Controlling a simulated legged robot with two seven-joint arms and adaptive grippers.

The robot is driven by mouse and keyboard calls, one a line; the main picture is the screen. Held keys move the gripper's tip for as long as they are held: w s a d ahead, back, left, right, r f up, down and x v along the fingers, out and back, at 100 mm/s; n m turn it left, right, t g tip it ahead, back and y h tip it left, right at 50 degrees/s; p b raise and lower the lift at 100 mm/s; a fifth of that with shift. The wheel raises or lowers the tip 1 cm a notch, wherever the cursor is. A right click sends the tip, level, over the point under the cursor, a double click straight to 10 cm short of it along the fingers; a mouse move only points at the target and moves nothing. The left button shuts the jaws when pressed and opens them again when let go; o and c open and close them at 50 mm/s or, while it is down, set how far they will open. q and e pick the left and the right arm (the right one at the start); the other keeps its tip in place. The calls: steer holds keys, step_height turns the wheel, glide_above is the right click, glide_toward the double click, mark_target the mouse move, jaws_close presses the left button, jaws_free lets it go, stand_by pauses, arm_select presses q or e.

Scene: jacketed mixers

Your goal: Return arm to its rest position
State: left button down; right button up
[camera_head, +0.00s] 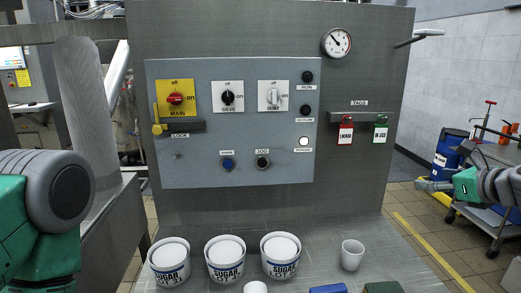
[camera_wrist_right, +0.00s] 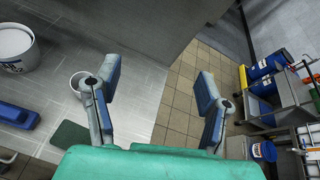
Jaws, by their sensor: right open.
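My right gripper (camera_head: 432,186) is at the right edge of the head view, its fingers pointing left, apart from the grey panel stand. In the right wrist view its two fingers (camera_wrist_right: 160,85) are spread wide with nothing between them. Below them show the tiled floor and the edge of the metal table (camera_wrist_right: 115,150). My left arm (camera_head: 50,205) shows as a grey and green link at the left edge; its gripper is outside the picture.
The control panel (camera_head: 232,120) has several knobs and buttons. Red (camera_head: 345,132) and green (camera_head: 380,132) tags hang beside it. Sugar tubs (camera_head: 225,258) and a white cup (camera_head: 352,255) stand on the table. A cart (camera_head: 478,222) and a blue drum (camera_head: 446,158) stand right.

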steer(key=s+a+f+n+g, duration=0.35)
steer(key=s+f+n, duration=0.25)
steer(key=f, duration=0.3)
steer(key=s+a+f+n+g, duration=0.2)
steer(key=s+a+f+n, duration=0.3)
steer(key=f, duration=0.5)
steer(key=s+a+f+n+g, duration=0.2)
steer(key=s+f+n, duration=0.4)
steer(key=f, duration=0.3)
steer(key=s+a+f+n+g+h, duration=0.1)
steer(key=s+f+n+g, duration=0.1)
steer(key=s+f+n, duration=0.45)
steer(key=s+a+f+n+g, duration=0.1)
steer(key=s+n+g, duration=0.15)
steer(key=s, duration=0.75)
steer(key=s+a+f+n+g+h, duration=0.1)
steer(key=s+f+n+g, duration=0.15)
steer(key=s+n, duration=0.5)
step_height(320, 180, down, 11)
steer(key=w+m+t+b, duration=0.1)
steer(key=b, duration=1)
steer(key=shift+w+a+t, duration=0.3)
steer(key=shift+w+t, duration=0.05)
steer(key=shift+w, duration=0.05)
steer(key=shift+f, duration=0.1)
